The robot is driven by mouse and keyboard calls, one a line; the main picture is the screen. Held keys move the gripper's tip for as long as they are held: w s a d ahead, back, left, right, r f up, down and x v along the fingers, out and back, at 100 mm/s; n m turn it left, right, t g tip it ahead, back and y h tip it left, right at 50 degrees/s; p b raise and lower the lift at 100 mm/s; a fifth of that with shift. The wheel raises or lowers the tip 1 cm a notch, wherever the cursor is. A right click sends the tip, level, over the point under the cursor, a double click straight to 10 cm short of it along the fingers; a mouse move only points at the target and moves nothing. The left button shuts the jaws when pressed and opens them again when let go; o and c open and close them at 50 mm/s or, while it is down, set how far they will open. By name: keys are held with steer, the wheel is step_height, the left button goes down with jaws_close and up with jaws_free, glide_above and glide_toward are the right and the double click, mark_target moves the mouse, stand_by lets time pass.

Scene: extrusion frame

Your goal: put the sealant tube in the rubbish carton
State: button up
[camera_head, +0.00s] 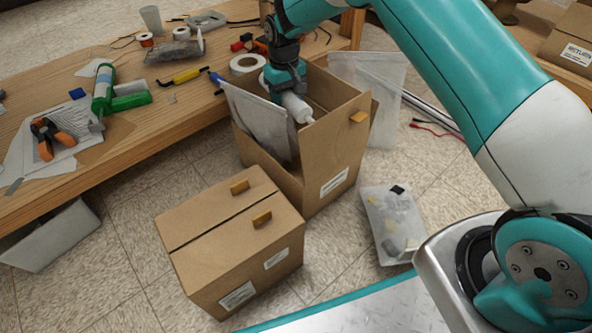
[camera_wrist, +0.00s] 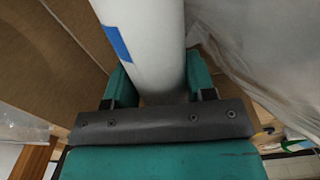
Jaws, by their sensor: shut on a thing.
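The sealant tube (camera_head: 296,106) is white with a pale nozzle, and a blue patch shows on it in the wrist view (camera_wrist: 140,35). My gripper (camera_head: 290,88) is shut on the tube. In the wrist view the two teal fingers (camera_wrist: 155,85) stand on either side of it. The tube is tilted at the mouth of the tall open carton (camera_head: 322,160), its nozzle toward the near right wall. I take this open carton to be the rubbish carton. My gripper hides part of the tube, and the carton's floor is hidden.
Clear plastic sheeting (camera_head: 262,122) stands in the carton's left side. A closed carton (camera_head: 215,225) is in front. A bag of parts (camera_head: 390,222) lies on the floor. The wooden bench (camera_head: 150,140) at left holds tools, a green-and-white item (camera_head: 104,85) and tape rolls.

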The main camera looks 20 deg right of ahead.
step_height(320, 180, down, 11)
steer(key=s+a+n, duration=0.2)
steer(key=b, duration=0.6)
glide_above(284, 163)
step_height(284, 163, down, 7)
steer(key=shift+w, duration=0.1)
step_height(284, 163, down, 4)
steer(key=shift+r+b, duration=0.15)
steer(key=shift+b, duration=1.1)
steer(key=shift+r, duration=0.15)
steer(key=o, duration=1.1)
